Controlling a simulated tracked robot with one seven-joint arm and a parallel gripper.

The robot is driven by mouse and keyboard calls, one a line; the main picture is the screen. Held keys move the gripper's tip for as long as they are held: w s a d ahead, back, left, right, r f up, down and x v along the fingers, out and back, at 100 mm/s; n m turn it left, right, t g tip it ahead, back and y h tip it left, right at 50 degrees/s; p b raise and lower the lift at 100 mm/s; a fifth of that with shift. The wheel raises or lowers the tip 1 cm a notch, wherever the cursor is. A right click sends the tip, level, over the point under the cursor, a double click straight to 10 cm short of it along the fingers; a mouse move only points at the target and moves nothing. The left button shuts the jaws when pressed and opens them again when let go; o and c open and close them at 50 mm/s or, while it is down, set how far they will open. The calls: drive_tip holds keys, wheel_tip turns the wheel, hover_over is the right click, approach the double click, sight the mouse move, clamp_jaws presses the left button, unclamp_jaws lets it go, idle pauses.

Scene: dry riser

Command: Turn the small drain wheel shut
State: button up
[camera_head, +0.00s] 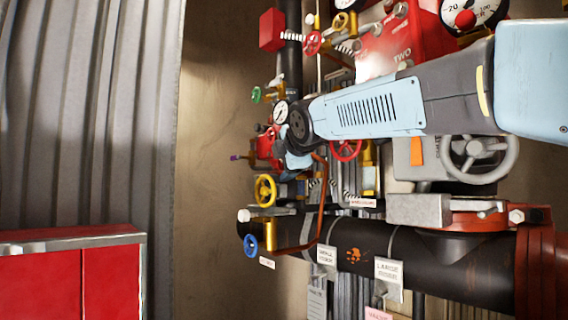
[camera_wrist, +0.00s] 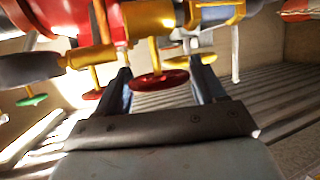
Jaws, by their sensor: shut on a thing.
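A small dark red handwheel (camera_wrist: 160,80), under a brass valve body, sits between the two fingers of my gripper (camera_wrist: 162,88) in the wrist view. My gripper is shut on this wheel, one finger at each side of its rim. In the head view my gripper (camera_head: 290,170) is among the valves at the left end of the pipework. My wrist and forearm cover much of that spot, so I cannot clearly see the held wheel there. No readable label marks it as the drain wheel.
Close by are a yellow wheel (camera_head: 265,190), a blue wheel (camera_head: 250,244), a green wheel (camera_head: 256,95) and another red wheel (camera_head: 345,150). A large black pipe (camera_head: 430,262) runs below my arm. A red cabinet (camera_head: 70,275) stands at lower left. Bare wall lies left of the valves.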

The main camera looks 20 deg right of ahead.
drive_tip(key=shift+d+f+m+t, duration=0.15)
drive_tip(key=shift+m+t, duration=0.15)
drive_tip(key=shift+t, duration=0.45)
drive_tip(key=shift+a+f+m+t, duration=0.15)
drive_tip(key=shift+m+t, duration=0.15)
drive_tip(key=shift+t, duration=0.45)
drive_tip(key=shift+d+t, duration=0.15)
drive_tip(key=shift+t, duration=0.35)
drive_tip(key=shift+m, duration=0.3)
drive_tip(key=shift+m+t+h, duration=0.3)
drive_tip(key=shift+m+t, duration=0.5)
drive_tip(key=shift+t, duration=0.8)
drive_tip(key=shift+r+m+t, duration=0.1)
drive_tip(key=shift+m+t, duration=0.4)
drive_tip(key=shift+t, duration=0.2)
drive_tip(key=o, duration=0.7)
drive_tip(key=shift+a, duration=0.2)
drive_tip(key=shift+c, duration=0.2)
drive_tip(key=shift+r, duration=0.1)
